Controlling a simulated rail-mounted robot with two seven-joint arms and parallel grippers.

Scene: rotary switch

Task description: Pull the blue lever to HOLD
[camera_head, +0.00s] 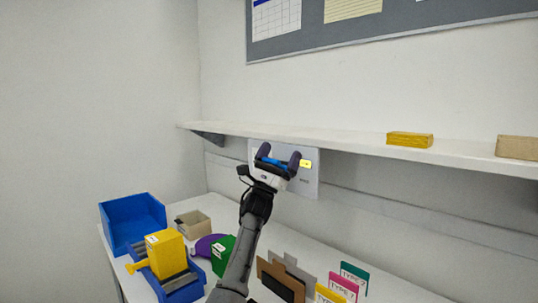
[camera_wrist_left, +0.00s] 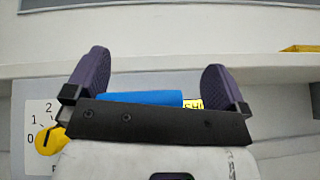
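The blue lever (camera_head: 273,162) is on a pale panel (camera_head: 311,181) on the wall below the shelf. In the left wrist view the lever (camera_wrist_left: 140,98) looks like a horizontal blue bar, its lower part hidden by my gripper's black crosspiece. My left gripper (camera_head: 279,157) is in front of the panel, its purple fingers spread wide, one on each side of the lever in the picture. The gripper (camera_wrist_left: 158,76) does not appear shut on it; contact cannot be told. A yellow label (camera_wrist_left: 194,104) at the lever's right is partly covered. My right gripper is out of view.
A yellow knob (camera_wrist_left: 49,140) with a 0-1-2 scale sits left of the lever. The shelf (camera_head: 340,147) juts out just above the panel. The table below holds a blue bin (camera_head: 133,222), a yellow box (camera_head: 166,252), a green box (camera_head: 223,253) and upright cards (camera_head: 345,286).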

